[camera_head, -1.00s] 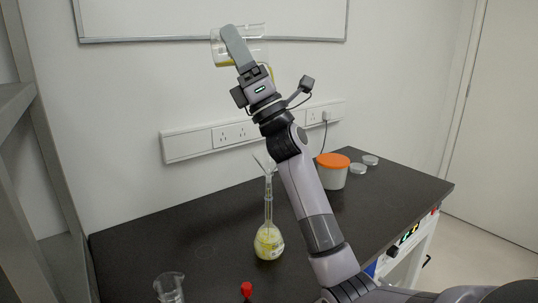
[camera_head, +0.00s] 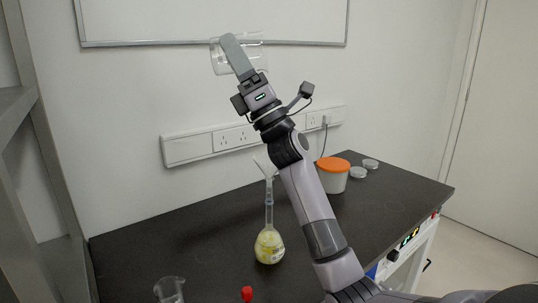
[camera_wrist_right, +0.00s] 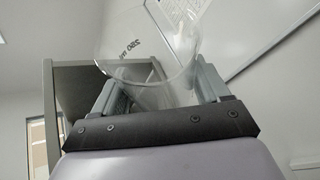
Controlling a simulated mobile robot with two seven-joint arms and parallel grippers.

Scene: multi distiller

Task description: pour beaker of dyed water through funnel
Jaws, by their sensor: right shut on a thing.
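A clear glass beaker (camera_head: 219,58) lies tipped on its side, high above the table, and looks empty. My right gripper (camera_head: 232,48) is shut on it; in the right wrist view the beaker (camera_wrist_right: 130,40) sits between the two fingers (camera_wrist_right: 160,95). A long-necked flask (camera_head: 269,246) stands upright on the table with yellow liquid in its bulb. A clear funnel (camera_head: 265,167) sits in the flask's mouth, below the beaker and partly behind my arm. My left gripper is not in view.
The black table (camera_head: 190,235) has free room left of the flask. A small beaker (camera_head: 169,289) and a red stopper (camera_head: 247,294) are at the front. A white tub with an orange lid (camera_head: 333,175) and clear dishes (camera_head: 359,172) stand back right.

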